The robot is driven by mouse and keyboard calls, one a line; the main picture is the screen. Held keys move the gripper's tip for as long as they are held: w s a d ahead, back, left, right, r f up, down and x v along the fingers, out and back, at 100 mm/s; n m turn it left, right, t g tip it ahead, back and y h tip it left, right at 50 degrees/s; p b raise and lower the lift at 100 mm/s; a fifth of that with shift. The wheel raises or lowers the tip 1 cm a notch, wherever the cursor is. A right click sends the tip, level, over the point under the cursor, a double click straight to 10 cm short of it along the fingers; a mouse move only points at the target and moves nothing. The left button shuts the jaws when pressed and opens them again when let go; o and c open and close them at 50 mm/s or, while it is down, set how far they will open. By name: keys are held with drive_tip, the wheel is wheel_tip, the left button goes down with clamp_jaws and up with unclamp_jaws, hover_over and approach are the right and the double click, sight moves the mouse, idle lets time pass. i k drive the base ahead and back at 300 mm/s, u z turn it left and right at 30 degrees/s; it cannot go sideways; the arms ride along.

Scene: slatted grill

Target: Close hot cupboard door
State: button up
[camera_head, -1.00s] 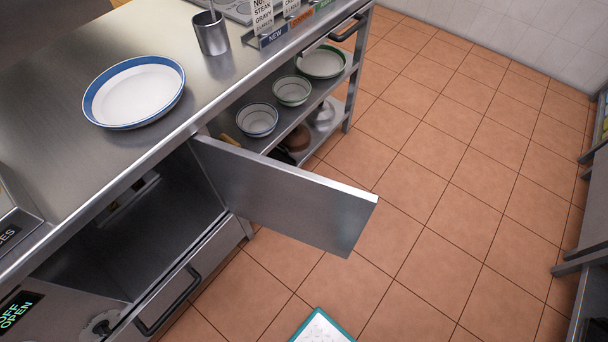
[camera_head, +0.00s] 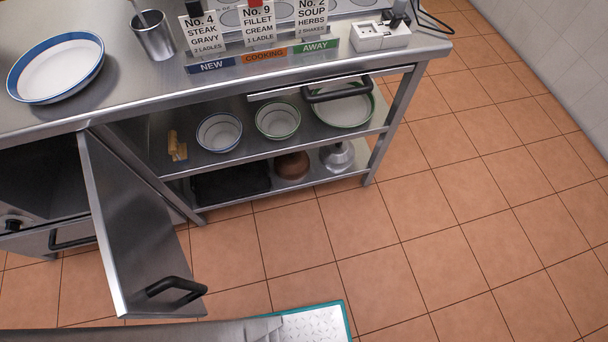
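The hot cupboard door (camera_head: 128,225) is a flat steel panel standing wide open, swung out from the cupboard front over the floor. Its black bar handle (camera_head: 176,289) is near the free lower end, on the face turned to the right. The dark cupboard opening (camera_head: 45,185) shows to the left of the door, below the steel counter. My gripper is not in view, so its state and its distance from the door are hidden.
Open shelves right of the door hold bowls (camera_head: 219,132), a plate (camera_head: 343,105) and pots. The counter carries a blue-rimmed plate (camera_head: 57,68), a steel cup (camera_head: 153,38) and order cards (camera_head: 258,25). A teal-edged white panel (camera_head: 316,325) is at the bottom. Tiled floor (camera_head: 440,220) to the right is clear.

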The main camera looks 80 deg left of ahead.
sight(147, 270)
drive_tip(key=u, duration=0.1)
drive_tip(key=i, duration=1.6)
drive_tip(key=u, duration=4.85)
